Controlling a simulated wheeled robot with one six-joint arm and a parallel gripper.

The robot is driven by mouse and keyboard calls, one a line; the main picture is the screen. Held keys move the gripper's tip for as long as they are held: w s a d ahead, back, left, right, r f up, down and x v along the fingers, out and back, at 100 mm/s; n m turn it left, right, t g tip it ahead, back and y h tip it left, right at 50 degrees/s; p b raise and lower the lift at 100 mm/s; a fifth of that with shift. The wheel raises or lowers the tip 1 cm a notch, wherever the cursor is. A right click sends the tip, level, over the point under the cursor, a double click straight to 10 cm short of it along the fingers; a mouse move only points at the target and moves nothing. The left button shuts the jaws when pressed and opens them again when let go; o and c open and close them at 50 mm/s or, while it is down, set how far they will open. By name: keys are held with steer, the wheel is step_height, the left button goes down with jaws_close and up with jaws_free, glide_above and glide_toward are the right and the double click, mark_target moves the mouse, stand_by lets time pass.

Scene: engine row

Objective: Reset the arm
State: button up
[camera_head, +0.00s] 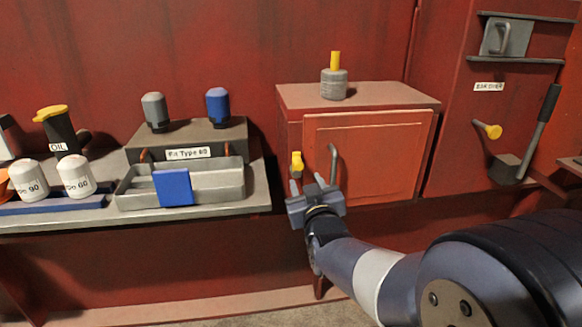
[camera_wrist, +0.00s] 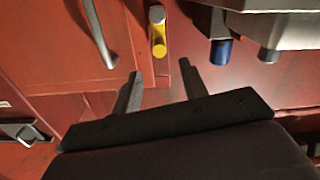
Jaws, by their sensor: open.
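My gripper (camera_head: 309,190) is in front of the red cabinet (camera_head: 370,160), low at its left side. Its two fingers stand apart with nothing between them, and they show in the wrist view (camera_wrist: 162,92) too. A yellow knob (camera_head: 296,162) on the cabinet appears just beyond the fingers. In the wrist view the yellow knob (camera_wrist: 158,32) lies above the gap between the fingertips, apart from them. The cabinet's curved handle (camera_head: 333,165) is just right of the gripper in the head view. My arm reaches in from the lower right.
A grey shelf (camera_head: 240,196) at the left holds a metal tray (camera_head: 218,186), white canisters (camera_head: 75,174) and an oil can (camera_head: 58,130). A grey cylinder with a yellow top (camera_head: 334,84) stands on the cabinet. A lever (camera_head: 541,130) is on the right wall panel.

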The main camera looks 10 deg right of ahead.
mark_target(300, 159)
steer(key=w, duration=1)
steer(key=shift+w+b, duration=0.1)
steer(key=shift+b, duration=0.25)
steer(key=shift+w+r, duration=0.1)
steer(key=shift+w, duration=0.2)
steer(key=shift+s+d+m+p, duration=0.1)
steer(key=shift+d+m+p, duration=0.15)
steer(key=shift+m+p, duration=0.3)
